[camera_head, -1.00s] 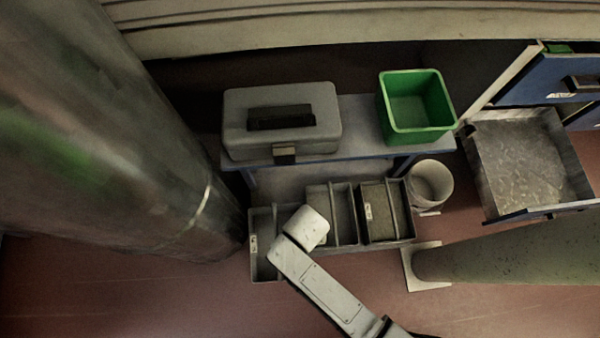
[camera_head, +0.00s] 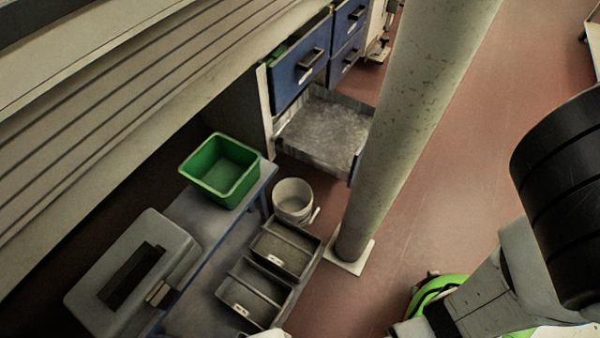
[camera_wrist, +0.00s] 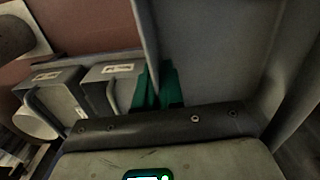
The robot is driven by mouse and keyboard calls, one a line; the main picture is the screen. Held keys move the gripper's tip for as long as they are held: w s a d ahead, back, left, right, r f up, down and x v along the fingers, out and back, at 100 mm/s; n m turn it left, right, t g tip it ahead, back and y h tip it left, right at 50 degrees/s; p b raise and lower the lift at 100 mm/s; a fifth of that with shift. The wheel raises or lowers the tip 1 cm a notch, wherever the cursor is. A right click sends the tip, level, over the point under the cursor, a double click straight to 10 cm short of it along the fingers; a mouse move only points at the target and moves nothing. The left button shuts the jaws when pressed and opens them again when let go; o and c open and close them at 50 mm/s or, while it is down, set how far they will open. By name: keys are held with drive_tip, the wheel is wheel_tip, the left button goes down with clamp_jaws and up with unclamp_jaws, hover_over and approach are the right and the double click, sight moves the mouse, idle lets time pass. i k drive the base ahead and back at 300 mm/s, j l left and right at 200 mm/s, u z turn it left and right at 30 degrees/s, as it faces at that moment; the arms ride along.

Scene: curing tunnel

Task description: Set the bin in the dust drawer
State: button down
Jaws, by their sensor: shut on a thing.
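In the wrist view my gripper (camera_wrist: 160,88) has green finger pads closed on the thin wall of a grey bin (camera_wrist: 215,45). The bin's interior fills the right of that view, and its far end is out of frame. My gripper does not show in the head view. The dust drawer (camera_head: 312,144) is the low, open metal drawer of the blue-fronted cabinet, at upper centre of the head view. Its floor looks mottled grey, and no bin stands in it. The pillar hides part of its right side.
Two grey bins (camera_head: 285,250) (camera_head: 252,292) stand beside a white bucket (camera_head: 293,200). A green bin (camera_head: 219,170) and a grey toolbox (camera_head: 133,275) sit on the bench. A speckled pillar (camera_head: 415,110) rises before the drawer. Red floor (camera_head: 480,130) lies open to its right.

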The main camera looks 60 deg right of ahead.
sight(331, 134)
drive_tip(key=k+l+u, duration=0.1)
drive_tip(key=u, duration=0.35)
drive_tip(key=k+l+u, duration=0.15)
drive_tip(key=u, duration=0.3)
drive_tip(key=k+l+u, duration=0.1)
drive_tip(key=u, duration=0.4)
drive_tip(key=k+l+u, duration=0.1)
drive_tip(key=k+u, duration=0.25)
drive_tip(key=k, duration=0.15)
drive_tip(key=k+u, duration=0.35)
drive_tip(key=k+l+z, duration=0.1)
drive_tip(key=k+z, duration=0.3)
drive_tip(key=k, duration=0.15)
drive_tip(key=z, duration=0.5)
drive_tip(key=k+l+z, duration=0.1)
drive_tip(key=z, duration=0.4)
drive_tip(key=l+z, duration=0.2)
drive_tip(key=z, duration=0.3)
